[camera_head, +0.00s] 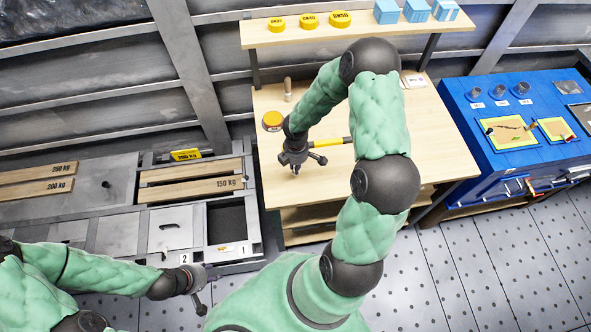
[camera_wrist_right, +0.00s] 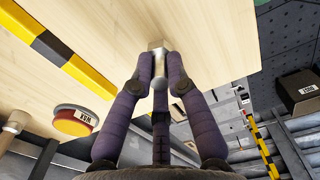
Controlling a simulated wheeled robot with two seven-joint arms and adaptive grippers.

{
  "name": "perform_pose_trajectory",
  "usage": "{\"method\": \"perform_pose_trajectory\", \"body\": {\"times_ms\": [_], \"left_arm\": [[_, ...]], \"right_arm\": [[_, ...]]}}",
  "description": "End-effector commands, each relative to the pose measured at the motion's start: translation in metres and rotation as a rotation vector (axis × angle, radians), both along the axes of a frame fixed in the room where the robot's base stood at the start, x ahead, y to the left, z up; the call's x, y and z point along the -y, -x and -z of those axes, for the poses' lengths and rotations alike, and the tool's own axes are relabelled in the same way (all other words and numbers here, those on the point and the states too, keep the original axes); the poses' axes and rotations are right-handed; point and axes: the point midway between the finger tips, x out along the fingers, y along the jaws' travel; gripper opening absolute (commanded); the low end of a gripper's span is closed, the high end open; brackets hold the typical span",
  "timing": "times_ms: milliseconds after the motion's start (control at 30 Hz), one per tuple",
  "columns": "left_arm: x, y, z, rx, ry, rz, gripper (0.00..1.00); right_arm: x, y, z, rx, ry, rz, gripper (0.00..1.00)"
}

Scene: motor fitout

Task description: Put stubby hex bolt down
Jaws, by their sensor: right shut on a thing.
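The stubby hex bolt (camera_wrist_right: 158,66) is a small pale metal piece between the fingers of my right gripper (camera_wrist_right: 159,82) in the right wrist view. The gripper is shut on it, and the wooden bench top (camera_wrist_right: 215,30) lies beyond. In the head view my right gripper (camera_head: 298,163) is over the left part of the bench top (camera_head: 400,150). The bolt is too small there to tell clearly, and I cannot tell whether it touches the wood. My left gripper (camera_head: 203,288) is low at the left, away from the bench, with its fingers spread and nothing visible between them.
A yellow-black striped strip (camera_head: 335,142) lies by the right gripper. The bench's right side is mostly clear.

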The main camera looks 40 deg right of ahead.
Motion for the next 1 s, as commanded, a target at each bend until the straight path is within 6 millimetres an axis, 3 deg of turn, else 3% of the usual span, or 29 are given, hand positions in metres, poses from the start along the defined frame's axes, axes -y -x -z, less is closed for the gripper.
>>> {"method": "perform_pose_trajectory", "body": {"times_ms": [33, 167, 567, 600, 667, 1000], "left_arm": [[0.000, 0.000, 0.004, 0.000, 0.000, 0.000, 0.40], [0.000, 0.000, 0.008, 0.000, 0.000, 0.000, 0.40], [0.000, 0.000, 0.012, 0.000, 0.000, 0.000, 0.40], [0.000, 0.000, 0.011, 0.000, 0.000, 0.000, 0.40], [0.000, 0.000, 0.011, 0.000, 0.000, 0.000, 0.40], [0.000, 0.000, 0.010, 0.000, 0.000, 0.000, 0.40]], "right_arm": [[-0.002, 0.001, 0.012, -0.004, -0.002, -0.002, 0.00], [-0.002, 0.001, 0.026, -0.002, -0.002, -0.003, 0.00], [-0.002, 0.000, 0.030, 0.000, -0.001, -0.001, 0.00], [-0.002, 0.000, 0.030, -0.001, -0.002, -0.001, 0.25], [-0.002, 0.000, 0.029, -0.001, -0.002, -0.001, 0.40], [-0.002, 0.001, 0.028, -0.001, -0.002, -0.001, 0.40]]}}
